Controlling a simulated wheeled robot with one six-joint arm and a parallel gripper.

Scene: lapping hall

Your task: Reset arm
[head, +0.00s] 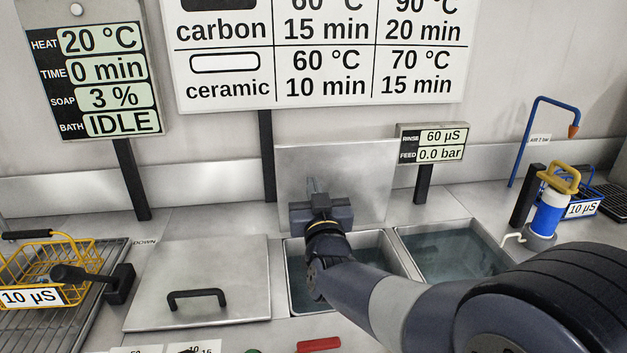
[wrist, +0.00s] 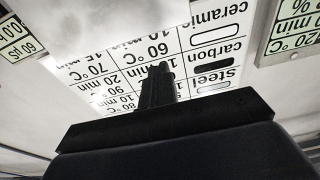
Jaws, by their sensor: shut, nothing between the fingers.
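My gripper (head: 317,186) is in the middle of the head view, raised above the left water-filled basin (head: 306,291). Its fingers point toward the back wall, in front of an upright grey metal panel (head: 350,180). The fingers (wrist: 157,82) are together in the wrist view, with nothing between them. My arm comes in from the lower right and hides part of both basins.
A closed lid with a black handle (head: 197,295) lies left of the basins. A yellow basket (head: 42,262) sits on a rack at far left. A second basin (head: 450,250), a blue-and-yellow canister (head: 549,212) and a blue basket (head: 588,204) are right.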

